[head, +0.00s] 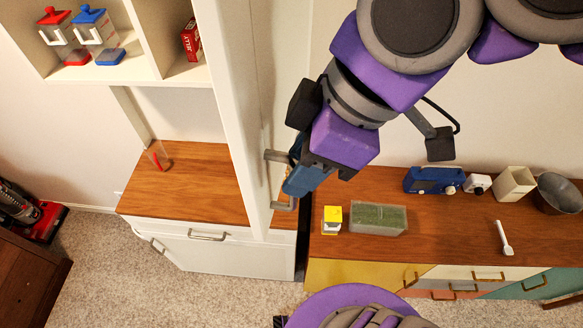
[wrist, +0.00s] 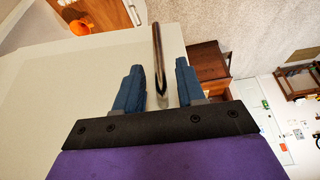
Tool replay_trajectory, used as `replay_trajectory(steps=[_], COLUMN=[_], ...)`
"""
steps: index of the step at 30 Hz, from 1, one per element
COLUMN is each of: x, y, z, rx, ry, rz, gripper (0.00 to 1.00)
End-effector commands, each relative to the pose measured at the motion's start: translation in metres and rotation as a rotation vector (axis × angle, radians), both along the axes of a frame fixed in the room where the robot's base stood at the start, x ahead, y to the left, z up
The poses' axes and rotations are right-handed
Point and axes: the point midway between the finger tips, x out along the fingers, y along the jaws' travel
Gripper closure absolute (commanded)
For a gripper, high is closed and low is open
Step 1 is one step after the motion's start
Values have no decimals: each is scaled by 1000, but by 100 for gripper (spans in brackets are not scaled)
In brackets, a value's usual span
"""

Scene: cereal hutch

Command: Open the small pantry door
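The tall white pantry door (head: 284,70) is at the right side of the white hutch in the head view. Its pale face fills the left of the wrist view (wrist: 60,85). A metal bar handle (head: 276,155) sticks out from it and shows in the wrist view (wrist: 157,38). My gripper (head: 291,184) is at this handle. In the wrist view my gripper (wrist: 159,68) has its two blue fingers apart, with the handle bar between them and gaps on both sides. The door looks closed, though its edge is partly hidden.
A wooden counter (head: 455,235) stands to the right, with a yellow-lidded jar (head: 332,219), a green-filled container (head: 378,218) and a blue appliance (head: 430,180). Hutch shelves (head: 125,78) are at the left. Carpet (head: 190,298) in front is clear.

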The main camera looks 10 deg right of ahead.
Motion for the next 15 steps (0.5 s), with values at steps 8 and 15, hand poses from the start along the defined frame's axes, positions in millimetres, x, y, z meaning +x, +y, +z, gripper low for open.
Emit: replay_trajectory(steps=[8, 15], x=[-3, -6], y=[-20, -28], z=[42, 70], rx=[5, 3], ry=[-3, -1], rz=[-3, -1], gripper=[61, 61])
